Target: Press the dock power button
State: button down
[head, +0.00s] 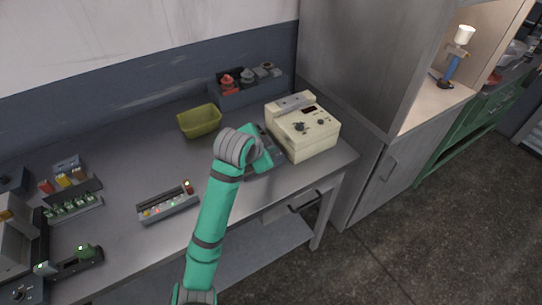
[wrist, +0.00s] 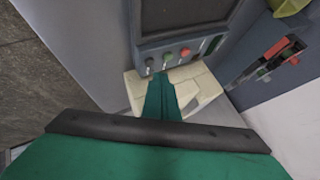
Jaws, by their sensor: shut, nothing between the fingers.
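A grey dock-like device (head: 262,168) with a dark face lies on the bench, partly hidden behind my arm. In the wrist view a device with a dark screen (wrist: 185,14) has a lower strip (wrist: 178,62) with a row of small buttons, including a dark one (wrist: 150,61), a red one (wrist: 184,51) and a greenish one (wrist: 203,45). No label shows which is the power button. My gripper (wrist: 158,82) is shut and empty, its tips close below this row in the picture; I cannot tell whether they touch. It also shows in the head view (head: 264,154).
A cream instrument (head: 305,128) stands right beside my gripper. A yellow-green bin (head: 199,122) and a rack with red and grey knobs (head: 248,86) are behind. A strip of small lit buttons (head: 168,203) lies left of my arm. The bench middle is clear.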

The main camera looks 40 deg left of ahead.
jog(key=shift+r, duration=3)
